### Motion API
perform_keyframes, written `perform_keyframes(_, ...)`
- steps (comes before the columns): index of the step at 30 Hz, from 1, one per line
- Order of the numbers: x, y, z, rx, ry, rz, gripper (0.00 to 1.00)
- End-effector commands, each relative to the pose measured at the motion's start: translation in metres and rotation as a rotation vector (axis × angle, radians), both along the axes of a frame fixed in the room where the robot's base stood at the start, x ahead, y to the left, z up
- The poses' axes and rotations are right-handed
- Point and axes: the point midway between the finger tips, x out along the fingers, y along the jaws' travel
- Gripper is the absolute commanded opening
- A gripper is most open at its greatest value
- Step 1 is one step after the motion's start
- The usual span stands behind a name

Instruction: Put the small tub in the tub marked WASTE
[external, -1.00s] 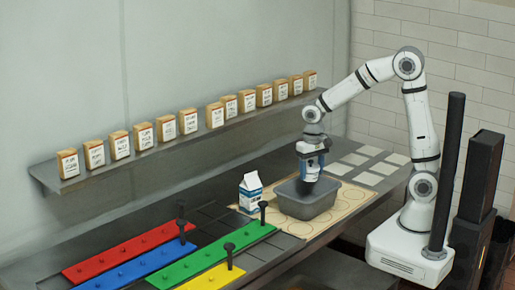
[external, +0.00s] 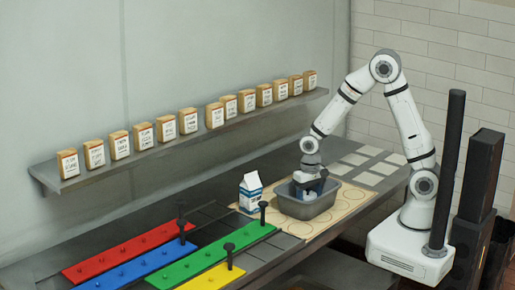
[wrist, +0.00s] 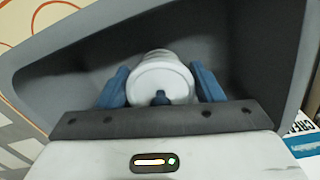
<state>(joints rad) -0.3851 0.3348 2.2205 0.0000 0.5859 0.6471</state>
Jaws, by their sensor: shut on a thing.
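A grey, open rectangular tub (external: 308,209) stands on the worktop mat; no WASTE marking is readable on it. My gripper (external: 311,182) reaches down into this tub from above. In the wrist view its two blue fingers (wrist: 160,88) are shut on a small white round tub (wrist: 165,75) with a dark knob-like spot on its near face. The grey tub's inner walls (wrist: 255,45) surround the fingers and the small tub. Whether the small tub touches the grey tub's floor cannot be told. In the external view the small tub is mostly hidden by the gripper.
A blue-and-white carton (external: 250,193) stands close left of the grey tub. Pegs (external: 228,254) rise from coloured strips (external: 215,254) at the front left. A shelf (external: 180,147) with several labelled packets runs along the wall. Pale squares (external: 370,178) lie on the worktop behind right.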

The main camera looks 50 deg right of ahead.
Motion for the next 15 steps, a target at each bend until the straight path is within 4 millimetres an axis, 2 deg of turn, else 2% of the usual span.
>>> perform_keyframes(7, 0.0002, 0.0000, -0.0044, 0.000, 0.000, 0.000, 0.36)
perform_keyframes(8, 0.0002, 0.0000, -0.0028, 0.000, 0.000, 0.000, 0.63)
perform_keyframes(15, 0.0001, 0.0001, -0.0024, 0.000, 0.000, 0.000, 0.82)
